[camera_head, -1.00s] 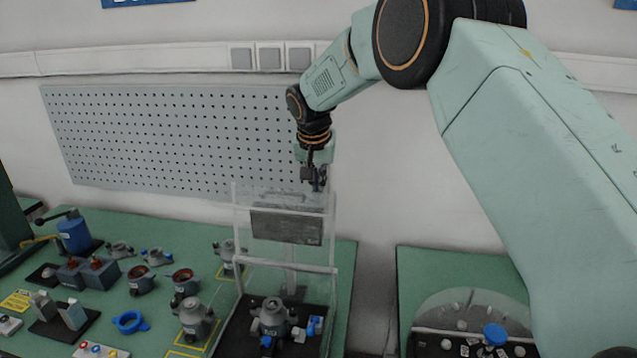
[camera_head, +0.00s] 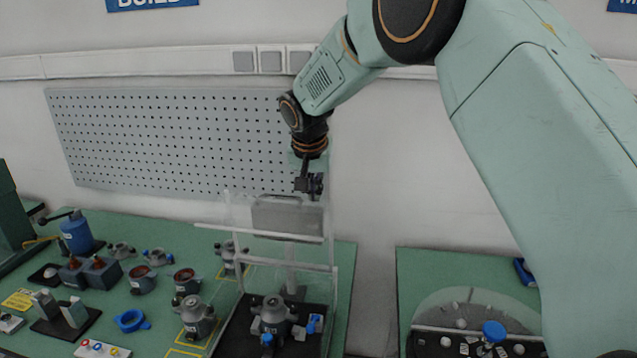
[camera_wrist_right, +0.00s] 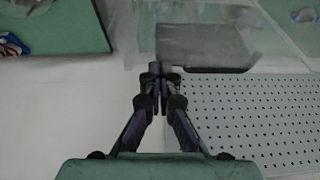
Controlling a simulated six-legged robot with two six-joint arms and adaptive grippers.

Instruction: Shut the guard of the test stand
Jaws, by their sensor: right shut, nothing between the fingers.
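The test stand (camera_head: 228,330) stands on the green bench, with a clear guard framed by pale bars. A pale bar of the guard (camera_head: 215,227) now lies across the front of the grey panel (camera_head: 290,217), so the guard looks tilted; its exact angle is hard to tell. A grey stator housing (camera_head: 272,318) with blue parts sits on the stand's dark base. My right gripper (camera_head: 312,188) is shut and empty, just above and behind the panel's top. The wrist view shows its closed tips (camera_wrist_right: 160,75) close to the panel (camera_wrist_right: 205,50); contact is unclear. My left gripper is out of view.
Several housings, a blue ring (camera_head: 131,321) and a blue press (camera_head: 76,235) crowd the bench left of the stand. A perforated board (camera_head: 170,140) hangs on the wall behind. A second green table (camera_head: 450,270) stands right, past a gap.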

